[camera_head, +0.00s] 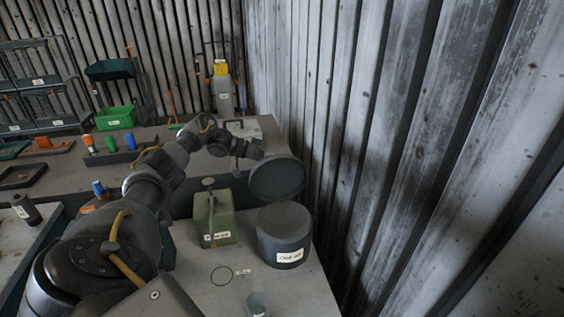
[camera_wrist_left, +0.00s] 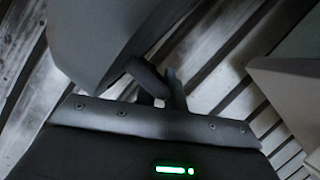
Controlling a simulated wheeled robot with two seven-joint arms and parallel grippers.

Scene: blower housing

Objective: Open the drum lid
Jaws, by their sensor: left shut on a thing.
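The drum (camera_head: 284,243) is a dark blue-grey cylinder with a white label, upright near the right edge of the table. Its round lid (camera_head: 277,181) is tilted up above the drum's back edge, with its broad face toward the head camera. My left gripper (camera_head: 257,151) is at the lid's upper left rim; its fingertips are hard to make out there. In the left wrist view the left gripper's fingers (camera_wrist_left: 157,84) are close together against a large grey surface (camera_wrist_left: 105,38), which looks like the lid. My right gripper is not in view.
A green canister (camera_head: 213,217) stands just left of the drum. A small clear cup (camera_head: 258,304) is at the front. A corrugated metal wall (camera_head: 420,150) rises close on the right. A green bin (camera_head: 115,118) and colored bottles stand at the back left.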

